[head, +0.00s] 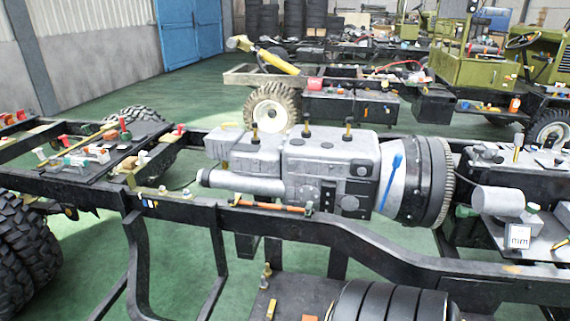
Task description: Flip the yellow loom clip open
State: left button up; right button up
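Several small yellowish parts show in the head view, and I cannot tell for sure which is the yellow loom clip. One small yellowish clip-like piece (237,199) sits on the near chassis rail at the left end of an orange-red rod (278,207). A green piece (309,209) is at the rod's right end. Another narrow yellow piece (225,165) shows against the side of the grey gearbox (330,165). All are too small to tell whether any is open or shut. Neither of my grippers is in view.
The black chassis rail (400,252) runs across the front. A blue-handled tool (391,182) leans on the gearbox's right end. A panel (95,155) with red, white and green fittings is at left. A large black tyre (22,248) stands at far left. Green floor shows behind.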

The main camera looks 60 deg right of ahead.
aim_at(233, 200)
jog(key=z, duration=1.6)
